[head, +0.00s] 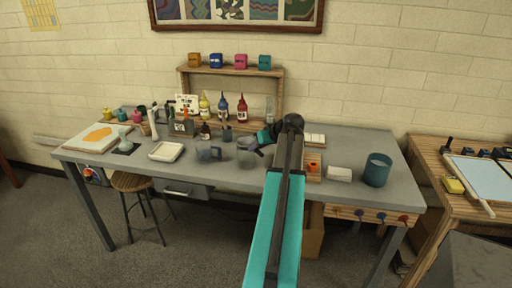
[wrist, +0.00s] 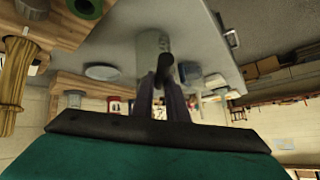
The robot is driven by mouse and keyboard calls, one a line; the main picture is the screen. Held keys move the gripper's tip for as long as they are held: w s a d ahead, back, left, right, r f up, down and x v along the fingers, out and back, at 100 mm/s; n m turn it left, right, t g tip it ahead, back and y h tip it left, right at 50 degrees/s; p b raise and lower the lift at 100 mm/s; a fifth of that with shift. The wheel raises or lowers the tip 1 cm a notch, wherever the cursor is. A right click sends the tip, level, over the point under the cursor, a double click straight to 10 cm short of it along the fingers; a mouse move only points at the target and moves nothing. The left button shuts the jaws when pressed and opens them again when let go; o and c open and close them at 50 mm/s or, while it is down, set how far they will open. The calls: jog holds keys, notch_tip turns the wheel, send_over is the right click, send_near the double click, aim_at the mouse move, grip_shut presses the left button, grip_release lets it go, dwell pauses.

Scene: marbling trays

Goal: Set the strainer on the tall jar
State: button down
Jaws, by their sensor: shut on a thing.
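My gripper (head: 263,149) is over the middle of the grey table, close to the right side of a clear tall jar (head: 245,157). In the wrist view my gripper (wrist: 163,88) is shut on a small dark piece, which I take to be the handle of the strainer (wrist: 163,72). A pale round grey shape, likely the jar (wrist: 152,42), shows just beyond the fingertips. The strainer's bowl is not clear in either view, so I cannot tell whether it touches the jar's rim.
Bottles and a wooden shelf (head: 232,71) are behind. A teal bucket (head: 377,170) stands at the right. The table's front edge (head: 230,176) is close to the jar.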

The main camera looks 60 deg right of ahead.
jog(key=c, duration=1.7)
grip_release()
jog(key=shift+o, duration=0.2)
jog(key=b+v, duration=0.2)
jog(key=v, duration=1.1)
jog(key=shift+s+r, duration=0.2)
jog(key=shift+s, duration=0.1)
jog(key=shift+a, duration=0.15)
